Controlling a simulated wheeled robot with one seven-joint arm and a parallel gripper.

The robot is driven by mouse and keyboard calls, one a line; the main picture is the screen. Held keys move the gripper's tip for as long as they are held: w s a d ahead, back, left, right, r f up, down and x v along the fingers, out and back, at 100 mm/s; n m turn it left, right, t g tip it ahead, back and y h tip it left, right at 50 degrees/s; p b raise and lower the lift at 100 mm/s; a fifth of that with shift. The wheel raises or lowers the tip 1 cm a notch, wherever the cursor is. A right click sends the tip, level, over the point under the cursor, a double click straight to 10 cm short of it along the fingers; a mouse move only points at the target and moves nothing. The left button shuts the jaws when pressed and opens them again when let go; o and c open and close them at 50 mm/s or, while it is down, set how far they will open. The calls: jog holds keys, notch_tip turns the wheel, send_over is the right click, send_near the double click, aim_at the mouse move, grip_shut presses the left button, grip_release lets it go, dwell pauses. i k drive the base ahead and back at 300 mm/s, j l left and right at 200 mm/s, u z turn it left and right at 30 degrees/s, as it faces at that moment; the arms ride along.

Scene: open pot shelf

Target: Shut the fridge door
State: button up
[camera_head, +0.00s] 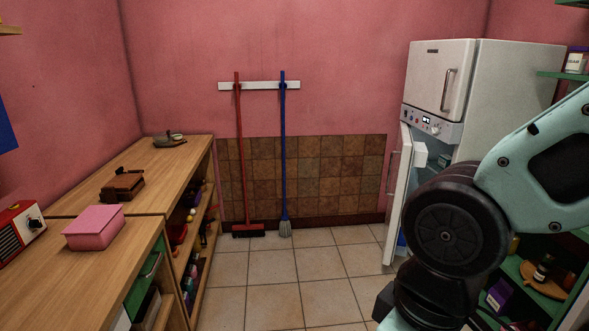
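The white fridge (515,85) stands at the back right. Its upper door (436,80), with a vertical handle, is shut. Its lower fridge door (405,185) stands open, swung out to the left and seen nearly edge-on, with a handle (393,174) on its outer side. Part of the lit inside (438,152) shows behind the door. My arm covers the lower right of the fridge opening and part of the door's lower area. My gripper is not in view; only arm links show at the right.
A wooden counter (140,180) with open shelves runs along the left, bearing a pink box (94,228). A red broom (239,160) and a blue mop (284,160) hang at the back wall. Green shelves (558,250) stand at the right. The tiled floor (295,275) between is clear.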

aim_at(407, 153)
jog(key=i+j+z, duration=0.2)
jog(key=i, duration=0.25)
jog(key=i+z, duration=0.25)
jog(key=i, duration=0.2)
jog(key=i+j+z, duration=0.2)
jog(key=i, duration=0.25)
jog(key=i+j+z, duration=0.2)
jog(key=i+j, duration=0.2)
jog(key=i+j+z, duration=0.15)
jog(key=j, duration=0.25)
jog(key=i+j+z, duration=0.2)
jog(key=i+j, duration=0.15)
jog(key=j, duration=0.1)
